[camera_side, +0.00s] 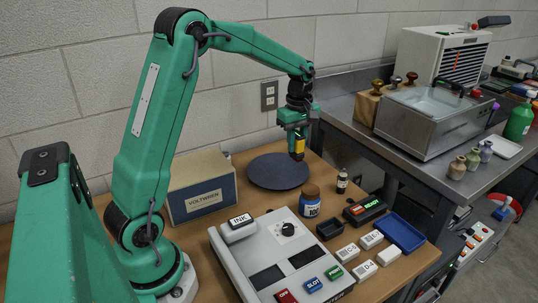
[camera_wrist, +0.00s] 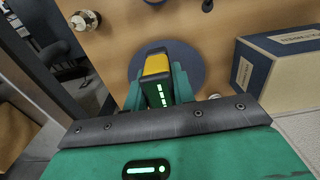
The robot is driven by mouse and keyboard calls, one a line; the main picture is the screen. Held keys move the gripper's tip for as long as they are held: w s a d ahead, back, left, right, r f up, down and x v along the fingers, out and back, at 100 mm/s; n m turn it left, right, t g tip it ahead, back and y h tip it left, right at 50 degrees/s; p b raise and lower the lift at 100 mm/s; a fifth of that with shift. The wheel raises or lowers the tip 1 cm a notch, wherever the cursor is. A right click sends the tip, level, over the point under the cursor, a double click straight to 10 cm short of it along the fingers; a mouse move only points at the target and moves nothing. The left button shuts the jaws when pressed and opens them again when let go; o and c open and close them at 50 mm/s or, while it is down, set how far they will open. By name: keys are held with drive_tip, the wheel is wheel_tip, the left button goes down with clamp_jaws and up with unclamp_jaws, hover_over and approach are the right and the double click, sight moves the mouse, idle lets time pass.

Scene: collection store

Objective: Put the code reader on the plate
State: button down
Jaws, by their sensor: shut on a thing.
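The plate is a round, flat, dark blue disc (camera_side: 268,172) on the wooden table beside the box; in the wrist view the plate (camera_wrist: 193,65) shows behind the held thing. My gripper (camera_side: 297,150) is shut on a yellow and black device, the code reader (camera_side: 299,154), which points downward at the plate's right part in the side view. In the wrist view the code reader (camera_wrist: 157,66) sits between my gripper's fingers (camera_wrist: 158,90), with small lit green marks on its dark face. It looks raised above the plate; the exact gap cannot be told.
A VOLTWREN box (camera_side: 203,190) stands left of the plate. A grey console (camera_side: 275,255), a blue tray (camera_side: 401,233) and several labelled blocks lie nearer the front.

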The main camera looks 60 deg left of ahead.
drive_tip(key=a+f, duration=0.6)
drive_tip(key=a, duration=0.4)
drive_tip(key=shift+w+a+f, duration=0.15)
drive_tip(key=shift+w+a, duration=0.15)
drive_tip(key=shift+f, duration=2)
drive_tip(key=shift+f, duration=0.1)
drive_tip(key=c, duration=1.2)
unclamp_jaws()
drive_tip(key=shift+o, duration=0.2)
wheel_tip(320, 180, up, 12)
